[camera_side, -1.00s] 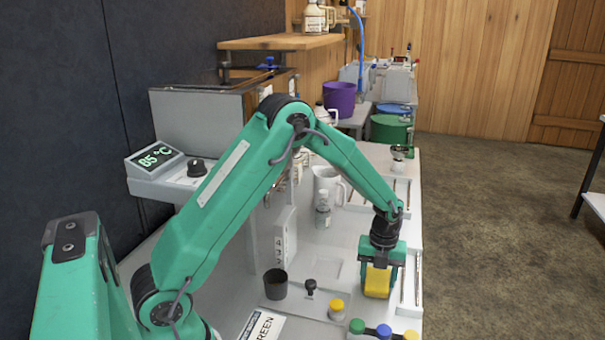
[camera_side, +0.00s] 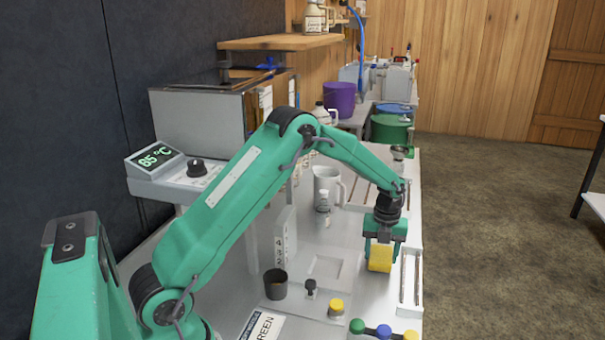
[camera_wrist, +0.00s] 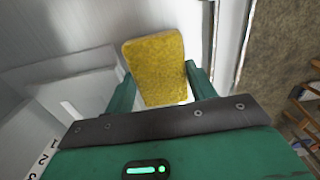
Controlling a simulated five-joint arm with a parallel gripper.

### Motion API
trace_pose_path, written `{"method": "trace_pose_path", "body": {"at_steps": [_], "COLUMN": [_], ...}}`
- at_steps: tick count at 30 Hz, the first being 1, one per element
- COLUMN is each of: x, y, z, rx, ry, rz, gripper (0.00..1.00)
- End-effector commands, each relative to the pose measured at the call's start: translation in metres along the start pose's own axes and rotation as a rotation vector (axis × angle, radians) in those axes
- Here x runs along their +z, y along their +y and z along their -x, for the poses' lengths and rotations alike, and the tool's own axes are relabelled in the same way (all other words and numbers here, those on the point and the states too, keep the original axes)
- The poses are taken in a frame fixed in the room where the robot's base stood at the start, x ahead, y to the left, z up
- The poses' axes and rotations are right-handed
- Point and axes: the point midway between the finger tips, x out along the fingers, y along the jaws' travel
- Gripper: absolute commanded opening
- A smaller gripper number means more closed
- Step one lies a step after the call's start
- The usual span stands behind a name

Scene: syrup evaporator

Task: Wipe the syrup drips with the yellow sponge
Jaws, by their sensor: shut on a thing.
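The yellow sponge (camera_side: 380,260) is in my gripper (camera_side: 380,253) near the right edge of the metal bench (camera_side: 345,245). In the wrist view, the sponge (camera_wrist: 155,65) sits upright between the two green fingers of my gripper (camera_wrist: 158,86), which are shut on it. The sponge's lower end is close to the bench top; I cannot tell whether it touches. I cannot make out any syrup drips in either view. The bench surface around the sponge looks pale and bare.
A slotted rail (camera_side: 411,280) lies right of the sponge along the bench edge. A white mug (camera_side: 326,184) and small bottle (camera_side: 322,209) stand behind left. A numbered block (camera_side: 285,238) is left.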

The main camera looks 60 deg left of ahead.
Motion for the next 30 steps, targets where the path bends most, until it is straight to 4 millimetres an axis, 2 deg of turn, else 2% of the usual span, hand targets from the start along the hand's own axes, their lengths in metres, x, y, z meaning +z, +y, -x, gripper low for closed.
{"method": "trace_pose_path", "body": {"at_steps": [1, 18, 24, 30], "x": [0.001, 0.000, 0.000, 0.000], "y": [-0.001, -0.001, -0.001, -0.001], "z": [0.010, 0.060, 0.068, 0.068], "rx": [-0.005, -0.004, -0.004, -0.004], "ry": [-0.007, -0.005, -0.005, -0.005], "rz": [0.000, 0.000, 0.000, 0.000], "gripper": [0.34, 0.34, 0.34, 0.34]}}
